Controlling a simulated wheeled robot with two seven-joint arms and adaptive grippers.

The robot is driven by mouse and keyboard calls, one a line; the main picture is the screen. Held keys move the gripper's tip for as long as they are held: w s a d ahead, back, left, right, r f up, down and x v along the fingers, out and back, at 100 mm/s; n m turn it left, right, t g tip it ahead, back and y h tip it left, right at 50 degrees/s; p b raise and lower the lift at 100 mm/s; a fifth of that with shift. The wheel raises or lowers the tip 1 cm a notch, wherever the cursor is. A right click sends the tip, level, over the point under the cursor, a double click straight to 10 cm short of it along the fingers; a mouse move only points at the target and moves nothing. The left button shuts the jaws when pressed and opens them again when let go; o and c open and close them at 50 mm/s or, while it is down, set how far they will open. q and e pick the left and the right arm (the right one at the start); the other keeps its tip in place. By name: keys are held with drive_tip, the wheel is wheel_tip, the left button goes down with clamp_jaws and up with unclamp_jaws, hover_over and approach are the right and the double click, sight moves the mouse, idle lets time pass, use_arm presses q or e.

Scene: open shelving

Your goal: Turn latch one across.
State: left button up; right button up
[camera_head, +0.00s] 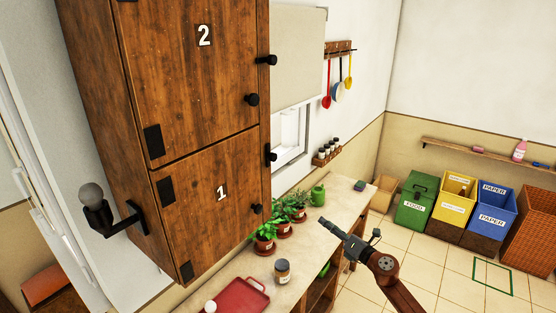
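The wooden cabinet door marked 1 (203,215) is closed, below the closed door marked 2 (190,70). Latch one (270,153) is a small black piece at the right edge of door 1, near its top; its bar looks upright. The latch by door 2 (267,60) looks as if it lies across. My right gripper (322,223) comes in from the lower right, to the right of and below latch one in the picture, apart from it. It looks narrow and dark, seen edge-on, with nothing visible in it. My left gripper is out of view.
Round black knobs sit on door 1 (257,208) and door 2 (252,99). Below, a counter (345,198) carries potted plants (265,234), a jar (282,271), a red tray (240,297) and a green watering can (318,195). A wall lamp (92,194) is left. Bins stand far right.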

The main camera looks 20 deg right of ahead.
drive_tip(key=s+a+r+n+y, duration=0.1)
drive_tip(key=a+r+n, duration=0.2)
drive_tip(key=r, duration=0.4)
drive_tip(key=s+a+r+n+y+p, duration=0.1)
drive_tip(key=a+r+n, duration=0.25)
drive_tip(key=r, duration=0.25)
drive_tip(key=s+a+r+n+y, duration=0.1)
drive_tip(key=a+r+n, duration=0.1)
drive_tip(key=r+n, duration=0.35)
drive_tip(key=n+g+y+p, duration=0.1)
drive_tip(key=n+g+p, duration=0.1)
drive_tip(key=n, duration=0.7)
approach(275, 158)
drive_tip(key=w, duration=0.1)
drive_tip(key=p+x, duration=0.1)
drive_tip(key=x, duration=0.2)
drive_tip(key=p+x, duration=0.1)
drive_tip(key=x, duration=0.3)
drive_tip(key=shift+s+a+r, duration=0.1)
drive_tip(key=shift+s+a, duration=0.1)
drive_tip(key=shift+a, duration=0.05)
drive_tip(key=shift+w+a+p, duration=0.3)
drive_tip(key=shift+w+p, duration=0.1)
drive_tip(key=shift+w, duration=0.2)
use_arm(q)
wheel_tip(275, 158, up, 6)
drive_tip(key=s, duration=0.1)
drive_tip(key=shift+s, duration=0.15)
use_arm(e)
drive_tip(key=shift+c, duration=0.4)
